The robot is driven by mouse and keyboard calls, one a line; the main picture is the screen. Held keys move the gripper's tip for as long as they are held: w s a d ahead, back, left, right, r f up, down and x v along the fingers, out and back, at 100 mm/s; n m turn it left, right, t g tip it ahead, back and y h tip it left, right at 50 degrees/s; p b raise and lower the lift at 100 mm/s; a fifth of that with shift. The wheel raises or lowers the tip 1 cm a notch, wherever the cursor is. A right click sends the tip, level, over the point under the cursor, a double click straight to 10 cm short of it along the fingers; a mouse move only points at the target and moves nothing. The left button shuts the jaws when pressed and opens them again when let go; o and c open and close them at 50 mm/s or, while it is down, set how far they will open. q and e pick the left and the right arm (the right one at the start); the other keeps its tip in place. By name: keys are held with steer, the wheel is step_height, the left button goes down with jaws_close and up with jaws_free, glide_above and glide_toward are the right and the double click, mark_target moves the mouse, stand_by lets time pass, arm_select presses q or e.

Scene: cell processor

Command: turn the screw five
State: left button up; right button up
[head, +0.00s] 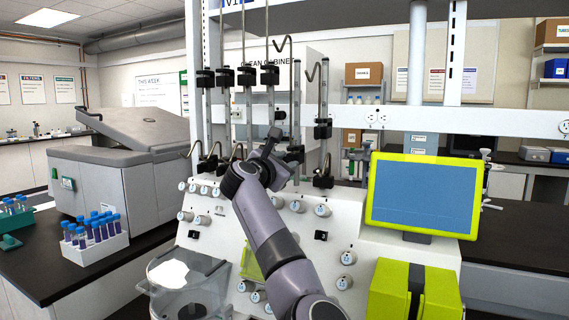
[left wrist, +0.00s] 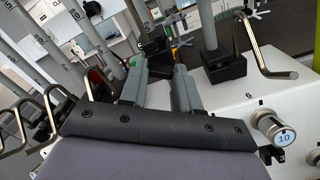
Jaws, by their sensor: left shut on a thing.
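The cell processor (head: 240,217) is a white console with several numbered knobs on its front and metal rods with black clamps above. My left gripper (head: 281,147) is at the clamps in the middle of the machine, fingers pointing away from me. A knob marked 10 (left wrist: 283,137) is to the right of the gripper. My right gripper is not in view.
Bent metal hooks (head: 283,44) and black clamps (head: 323,130) stand close around the gripper. A yellow-framed screen (head: 422,194) is at the right. A rack of blue-capped tubes (head: 97,240) stands on the left bench.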

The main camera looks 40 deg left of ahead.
arm_select(q)
steer(key=m, duration=0.5)
steer(key=shift+m, duration=0.3)
steer(key=m, duration=0.5)
steer(key=shift+m, duration=0.3)
steer(key=o, duration=1.1)
steer(key=shift+c, duration=0.2)
steer(key=shift+d, duration=0.1)
steer(key=shift+f, duration=0.1)
steer(key=b+v, duration=0.2)
steer(key=v, duration=0.5)
